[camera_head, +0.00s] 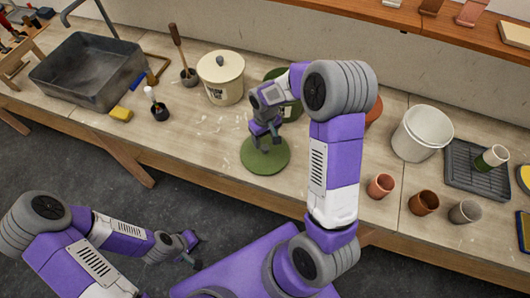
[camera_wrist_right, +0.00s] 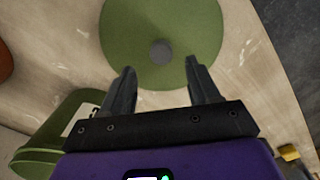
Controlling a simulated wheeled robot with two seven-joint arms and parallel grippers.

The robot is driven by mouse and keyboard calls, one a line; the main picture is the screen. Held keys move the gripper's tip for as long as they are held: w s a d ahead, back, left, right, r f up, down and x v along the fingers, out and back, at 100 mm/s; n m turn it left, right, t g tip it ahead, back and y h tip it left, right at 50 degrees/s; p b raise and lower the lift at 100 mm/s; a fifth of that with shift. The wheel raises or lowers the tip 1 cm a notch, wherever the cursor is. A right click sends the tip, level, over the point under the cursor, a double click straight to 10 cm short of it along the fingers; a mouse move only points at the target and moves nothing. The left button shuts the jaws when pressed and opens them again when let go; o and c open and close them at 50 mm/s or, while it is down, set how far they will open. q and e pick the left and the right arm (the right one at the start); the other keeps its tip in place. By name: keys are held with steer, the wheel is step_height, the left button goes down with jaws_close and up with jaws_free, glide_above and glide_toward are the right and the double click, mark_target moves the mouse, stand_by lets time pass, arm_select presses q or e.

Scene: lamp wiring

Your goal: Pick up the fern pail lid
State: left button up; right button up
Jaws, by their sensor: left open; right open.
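The fern pail lid, a round green disc (camera_head: 265,160), lies flat on the bench near its front edge. In the right wrist view, the lid (camera_wrist_right: 195,35) shows its small grey knob (camera_wrist_right: 161,49) at its middle. My right gripper (camera_head: 268,136) is open above the lid. Its fingertips (camera_wrist_right: 160,67) appear on either side of the knob, just short of it in the picture; contact cannot be told. A green pail (camera_wrist_right: 75,115) stands beside it, partly hidden by my right arm in the head view. My left gripper (camera_head: 194,252) is open and empty, in front of the bench.
A cream lidded pail (camera_head: 221,84) stands left of my right gripper. A grey basin (camera_head: 88,72), a yellow sponge (camera_head: 121,114) and a dark cup with a brush (camera_head: 160,112) are further left. A white bucket (camera_head: 422,133) and several small pots (camera_head: 424,202) are right.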

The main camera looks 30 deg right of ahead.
mark_target(265, 147)
steer(key=f, duration=0.4)
steer(key=shift+s+a, duration=0.1)
steer(key=shift+s, duration=0.15)
jaws_close()
